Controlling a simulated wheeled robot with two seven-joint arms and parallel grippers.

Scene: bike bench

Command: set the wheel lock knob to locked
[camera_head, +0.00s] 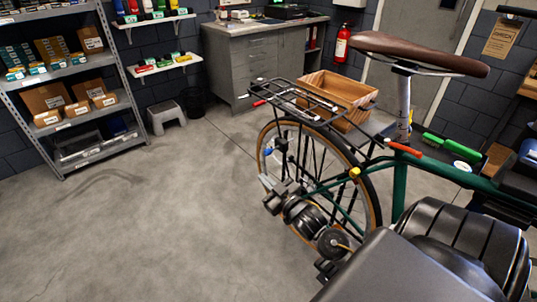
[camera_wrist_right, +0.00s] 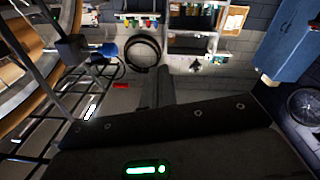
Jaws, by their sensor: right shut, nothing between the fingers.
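The bike's rear wheel (camera_head: 372,190) stands in the head view, under a black rack (camera_head: 300,98). A small blue part (camera_head: 267,151) is at the wheel's left side, and a round yellow knob (camera_head: 355,173) is near the frame. I cannot tell for sure which part is the wheel lock knob, and its setting is not readable. My right gripper (camera_head: 268,184) is shut and empty, in front of the wheel and just below the blue part. In the right wrist view, a blue part (camera_wrist_right: 106,50) shows beside a black block, apart from my gripper (camera_wrist_right: 160,88). My left gripper is out of view.
The brown saddle (camera_head: 421,52), green frame (camera_head: 400,190) and red-orange lever (camera_head: 403,148) are to the right of the wheel. A wooden box (camera_head: 345,90) is behind the rack. A shelf (camera_head: 125,112) and a step stool (camera_head: 166,115) stand left. The floor (camera_head: 130,220) is clear.

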